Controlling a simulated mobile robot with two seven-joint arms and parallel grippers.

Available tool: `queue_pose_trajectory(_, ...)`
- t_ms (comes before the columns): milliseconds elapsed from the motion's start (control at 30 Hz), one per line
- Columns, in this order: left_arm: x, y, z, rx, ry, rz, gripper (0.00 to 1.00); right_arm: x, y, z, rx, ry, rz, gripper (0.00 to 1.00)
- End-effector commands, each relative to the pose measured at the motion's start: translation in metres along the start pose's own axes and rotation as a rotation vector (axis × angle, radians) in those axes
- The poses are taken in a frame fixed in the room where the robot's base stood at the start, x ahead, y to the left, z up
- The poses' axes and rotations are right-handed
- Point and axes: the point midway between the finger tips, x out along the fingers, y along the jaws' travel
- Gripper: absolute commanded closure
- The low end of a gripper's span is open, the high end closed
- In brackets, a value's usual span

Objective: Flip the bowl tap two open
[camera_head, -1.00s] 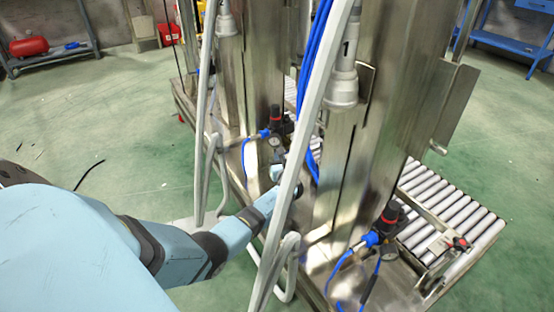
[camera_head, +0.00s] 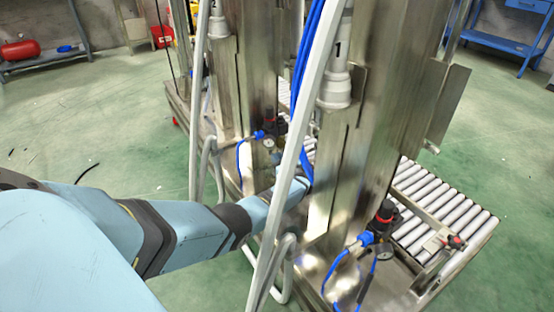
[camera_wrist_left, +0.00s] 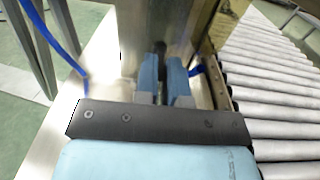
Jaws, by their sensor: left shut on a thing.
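My left gripper (camera_head: 300,188) reaches in low between the two steel columns, partly behind a pale tube in the head view. In the left wrist view its two blue fingers (camera_wrist_left: 164,82) are shut on a slim dark part (camera_wrist_left: 160,50), which stands against the steel. This looks like a tap's handle, but its tap body is hidden and I cannot read which tap it is. The white nozzle marked 1 (camera_head: 337,75) hangs on the near column, and the one marked 2 (camera_head: 217,20) hangs on the far column. My right gripper is not in view.
A black regulator with a red ring (camera_head: 383,218) stands by the near column; another (camera_head: 269,122) stands by the far one. Pale tubes (camera_head: 285,180) and blue hoses (camera_head: 308,60) cross near my arm. A roller conveyor (camera_head: 440,205) lies at right.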

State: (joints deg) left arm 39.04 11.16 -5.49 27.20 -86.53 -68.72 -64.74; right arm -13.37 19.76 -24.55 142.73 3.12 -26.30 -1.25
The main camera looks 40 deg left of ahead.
Motion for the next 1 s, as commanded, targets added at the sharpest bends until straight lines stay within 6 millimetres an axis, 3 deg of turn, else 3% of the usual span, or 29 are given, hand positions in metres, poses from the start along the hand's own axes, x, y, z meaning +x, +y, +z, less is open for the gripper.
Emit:
queue_pose_trajectory(67,0.000,0.000,-0.001,0.001,0.001,0.000,1.00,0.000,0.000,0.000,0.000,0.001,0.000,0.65)
queue_pose_trajectory(100,0.000,0.001,-0.001,0.001,0.001,0.000,0.88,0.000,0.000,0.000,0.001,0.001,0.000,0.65)
queue_pose_trajectory(200,0.000,0.000,-0.001,0.001,0.001,0.000,0.65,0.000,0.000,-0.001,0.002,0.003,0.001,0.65)
queue_pose_trajectory(667,0.000,0.003,-0.001,-0.001,0.001,-0.033,0.65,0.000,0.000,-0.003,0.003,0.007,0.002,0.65)
queue_pose_trajectory(1000,0.003,0.017,-0.001,0.001,-0.002,-0.290,0.65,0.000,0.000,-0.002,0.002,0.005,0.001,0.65)
